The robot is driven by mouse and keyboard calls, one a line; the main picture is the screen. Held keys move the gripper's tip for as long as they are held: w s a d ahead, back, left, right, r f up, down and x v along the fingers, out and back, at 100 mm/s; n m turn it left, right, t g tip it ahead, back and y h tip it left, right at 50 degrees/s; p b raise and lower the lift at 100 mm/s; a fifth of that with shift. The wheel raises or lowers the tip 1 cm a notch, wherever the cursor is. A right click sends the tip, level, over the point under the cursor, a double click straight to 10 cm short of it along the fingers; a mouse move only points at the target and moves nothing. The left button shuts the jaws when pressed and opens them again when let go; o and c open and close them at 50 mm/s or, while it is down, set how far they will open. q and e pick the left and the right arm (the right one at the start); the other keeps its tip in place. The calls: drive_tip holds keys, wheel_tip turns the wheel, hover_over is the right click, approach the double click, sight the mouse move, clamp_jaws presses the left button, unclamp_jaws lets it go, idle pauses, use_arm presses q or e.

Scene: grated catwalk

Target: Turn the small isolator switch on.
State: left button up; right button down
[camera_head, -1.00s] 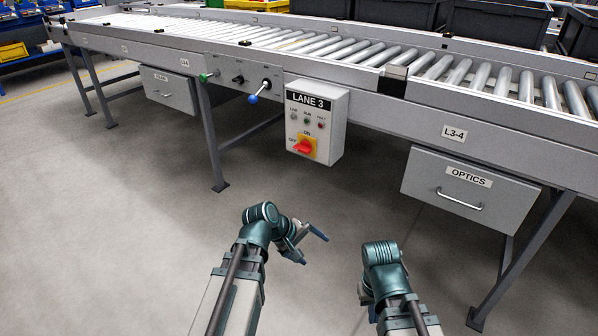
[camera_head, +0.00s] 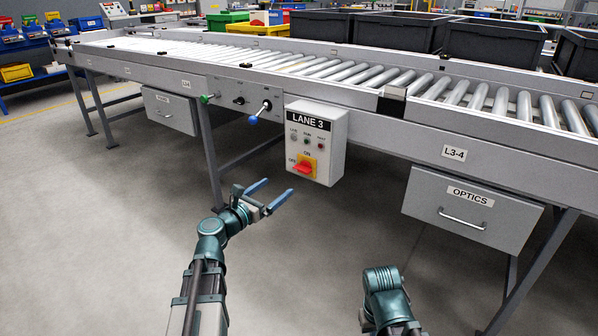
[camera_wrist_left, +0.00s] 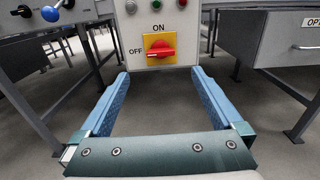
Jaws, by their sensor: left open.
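The isolator switch is a red rotary handle (camera_head: 304,168) on a yellow plate, low on the front of the grey LANE 3 box (camera_head: 332,150). In the left wrist view the handle (camera_wrist_left: 160,50) lies horizontal, with OFF printed at its left and ON above it. My left gripper (camera_head: 278,190) is open and empty, below and left of the box in the head view. In the left wrist view its blue fingers (camera_wrist_left: 160,74) are wide apart, below the handle and not touching it. My right arm shows at the bottom, but its gripper does not.
A roller conveyor (camera_head: 350,72) runs above the box. Left of the box is a panel with a blue-tipped lever (camera_head: 259,112) and a green knob (camera_head: 207,98). An OPTICS drawer (camera_head: 470,210) hangs at right. The floor in front is clear.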

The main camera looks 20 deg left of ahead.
sight(300, 170)
use_arm(q)
drive_tip(key=x, duration=1.2)
drive_tip(key=shift+w+d+f, duration=0.1)
drive_tip(key=shift+w, duration=0.15)
drive_tip(key=c, duration=1.3)
